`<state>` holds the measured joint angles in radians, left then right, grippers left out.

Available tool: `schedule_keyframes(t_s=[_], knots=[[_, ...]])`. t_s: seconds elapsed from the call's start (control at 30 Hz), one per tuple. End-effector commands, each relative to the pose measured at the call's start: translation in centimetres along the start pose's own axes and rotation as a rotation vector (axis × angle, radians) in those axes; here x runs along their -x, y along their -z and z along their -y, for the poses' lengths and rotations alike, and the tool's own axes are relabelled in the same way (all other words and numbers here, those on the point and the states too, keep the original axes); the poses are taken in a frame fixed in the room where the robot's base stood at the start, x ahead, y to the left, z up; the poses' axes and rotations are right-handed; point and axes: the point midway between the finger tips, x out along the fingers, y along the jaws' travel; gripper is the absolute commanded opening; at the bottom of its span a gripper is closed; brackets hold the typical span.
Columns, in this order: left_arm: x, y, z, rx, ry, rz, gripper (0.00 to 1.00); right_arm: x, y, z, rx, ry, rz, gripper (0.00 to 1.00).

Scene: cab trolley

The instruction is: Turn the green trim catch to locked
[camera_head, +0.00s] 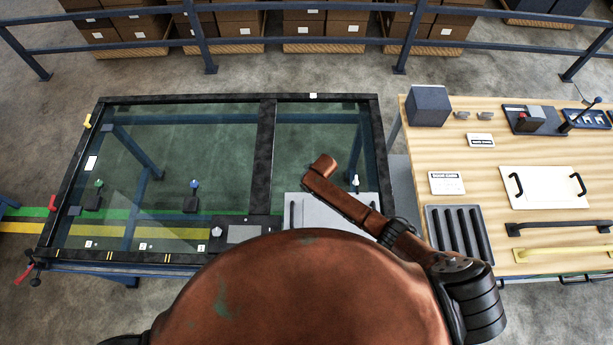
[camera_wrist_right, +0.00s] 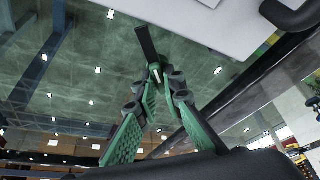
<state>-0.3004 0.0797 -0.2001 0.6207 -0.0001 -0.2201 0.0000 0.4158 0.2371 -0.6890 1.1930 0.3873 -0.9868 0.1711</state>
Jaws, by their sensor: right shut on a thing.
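The green trim catch (camera_head: 98,183) is in the head view, a small green knob on a dark base at the left of the glass-topped table. The tilt of its knob is too small to read. My right gripper (camera_wrist_right: 155,85), with green ribbed fingers, is in the right wrist view. Its tips are closed on a narrow dark part (camera_wrist_right: 148,45) with a small pale end. I cannot tell whether this belongs to the green catch. In the head view my brown arm hides the right gripper. My left gripper is in neither view.
A blue-knobbed catch (camera_head: 194,184) and a pale-knobbed one (camera_head: 355,180) also stand on the glass table (camera_head: 270,150). A pale panel with dark handles (camera_head: 292,207) lies near its right side. A wooden bench (camera_head: 470,160) with parts is at the right.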

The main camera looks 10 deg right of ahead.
Motion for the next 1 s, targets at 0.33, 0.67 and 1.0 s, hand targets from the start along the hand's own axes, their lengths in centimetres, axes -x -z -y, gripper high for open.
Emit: schedule_keyframes(t_s=[0.33,0.67,1.0], knots=[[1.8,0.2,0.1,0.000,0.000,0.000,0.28,0.1,0.1,0.3,-0.301,-0.123,0.000,0.00],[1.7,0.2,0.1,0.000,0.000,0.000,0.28,-0.1,0.1,0.3,-0.526,-0.216,0.001,0.00],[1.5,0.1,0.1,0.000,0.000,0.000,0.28,-0.1,0.1,0.2,-0.636,-0.264,-0.001,0.00]])
